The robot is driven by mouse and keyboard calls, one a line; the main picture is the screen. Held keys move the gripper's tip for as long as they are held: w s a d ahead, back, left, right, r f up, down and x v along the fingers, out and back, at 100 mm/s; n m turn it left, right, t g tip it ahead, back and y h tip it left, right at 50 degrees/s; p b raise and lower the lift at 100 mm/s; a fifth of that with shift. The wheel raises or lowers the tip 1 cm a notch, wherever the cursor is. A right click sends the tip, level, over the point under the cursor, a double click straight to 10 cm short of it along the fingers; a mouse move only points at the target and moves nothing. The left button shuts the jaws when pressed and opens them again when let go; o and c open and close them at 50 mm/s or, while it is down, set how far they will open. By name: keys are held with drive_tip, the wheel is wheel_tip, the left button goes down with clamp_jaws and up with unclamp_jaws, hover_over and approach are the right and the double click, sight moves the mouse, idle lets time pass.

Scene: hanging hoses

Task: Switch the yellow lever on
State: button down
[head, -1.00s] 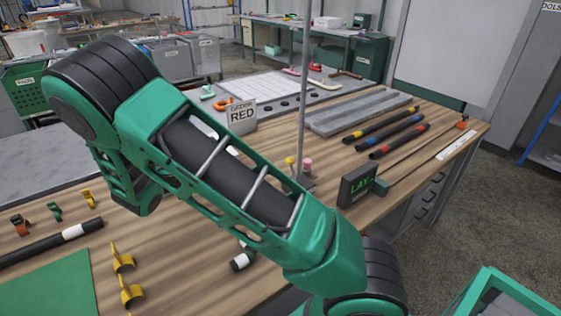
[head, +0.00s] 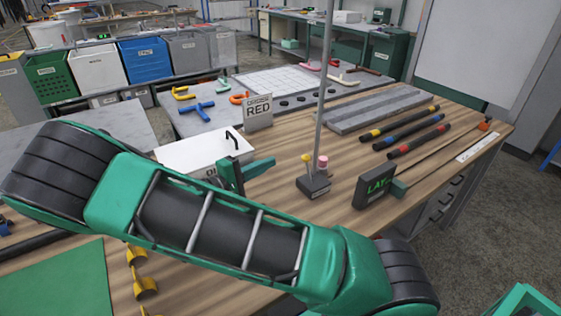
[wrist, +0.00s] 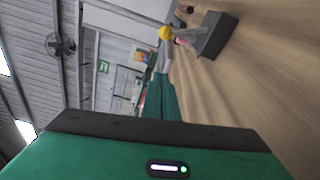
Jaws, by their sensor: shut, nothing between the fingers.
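The yellow lever (head: 306,158) is a short stem with a yellow ball, standing on a dark base block (head: 314,186) on the wooden bench. A pink knob (head: 323,162) and a tall grey pole stand on the same block. The wrist view shows the yellow ball (wrist: 166,33) and the dark base (wrist: 216,36), turned on their side. My gripper (head: 266,165) is shut and empty, to the left of the lever and apart from it, pointing towards it. The wrist view shows its green fingers (wrist: 162,98). Part of the pink knob is hidden there.
A white box with a black handle (head: 190,150) is behind my arm. A RED sign (head: 258,112) stands farther back. Banded black rods (head: 415,134) lie at the right. Bench between gripper and base is clear.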

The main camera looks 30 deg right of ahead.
sight(308, 169)
drive_tip(key=d, duration=0.3)
drive_tip(key=w+d, duration=0.1)
drive_tip(key=d, duration=0.5)
drive_tip(key=shift+w+d+f, duration=0.15)
drive_tip(key=shift+w+d, duration=0.05)
drive_tip(key=shift+d, duration=0.05)
drive_tip(key=shift+s+a+r, duration=0.15)
drive_tip(key=shift+s, duration=0.45)
drive_tip(key=shift+s+a+r, duration=0.1)
drive_tip(key=shift+s+a, duration=0.05)
drive_tip(key=shift+s, duration=0.5)
drive_tip(key=shift+s+a+r, duration=0.15)
drive_tip(key=shift+s, duration=0.45)
